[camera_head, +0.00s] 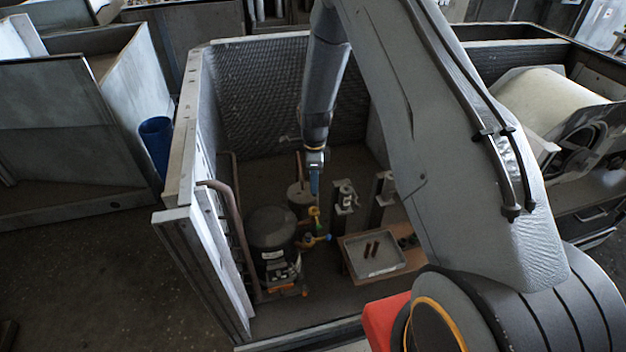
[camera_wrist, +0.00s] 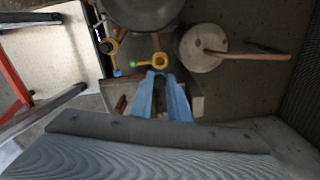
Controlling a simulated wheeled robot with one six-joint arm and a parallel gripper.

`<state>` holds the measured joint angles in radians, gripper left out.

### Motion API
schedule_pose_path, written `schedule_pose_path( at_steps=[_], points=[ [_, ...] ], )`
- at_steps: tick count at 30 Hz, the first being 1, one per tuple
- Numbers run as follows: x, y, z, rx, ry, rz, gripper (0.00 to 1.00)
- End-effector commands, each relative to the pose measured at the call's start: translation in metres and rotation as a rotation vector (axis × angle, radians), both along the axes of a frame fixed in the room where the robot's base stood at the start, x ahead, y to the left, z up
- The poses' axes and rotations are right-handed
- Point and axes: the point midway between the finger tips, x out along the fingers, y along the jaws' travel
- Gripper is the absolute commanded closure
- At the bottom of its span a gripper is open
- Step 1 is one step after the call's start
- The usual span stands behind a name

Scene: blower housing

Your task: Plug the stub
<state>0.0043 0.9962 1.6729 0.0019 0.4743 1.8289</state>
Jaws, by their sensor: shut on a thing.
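My gripper (camera_head: 314,188) points down inside the open housing, above the yellow fittings. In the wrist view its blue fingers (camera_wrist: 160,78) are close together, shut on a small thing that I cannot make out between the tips. A yellow ring fitting with a green end (camera_wrist: 160,60) shows just beyond the fingertips; I cannot tell whether they touch. A second yellow ring fitting with a blue end (camera_wrist: 112,47) is to its left. In the head view the yellow fittings (camera_head: 308,240) sit beside the black compressor. I cannot clearly pick out the stub.
The black compressor (camera_head: 270,230) and a round canister (camera_wrist: 203,48) with a copper pipe (camera_wrist: 258,55) stand close by. A grey tray (camera_head: 378,270) holds two brown pieces (camera_head: 372,249). Metal brackets (camera_head: 343,197) stand behind it. Housing walls (camera_head: 182,150) surround the area.

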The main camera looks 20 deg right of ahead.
Motion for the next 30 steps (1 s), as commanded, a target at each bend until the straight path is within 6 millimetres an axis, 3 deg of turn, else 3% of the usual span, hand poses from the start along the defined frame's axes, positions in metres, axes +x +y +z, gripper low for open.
schedule_pose_path(
  at_steps=[30],
  points=[
    [0.0,0.002,-0.068,0.0,0.0,0.006,1.0]
  ],
)
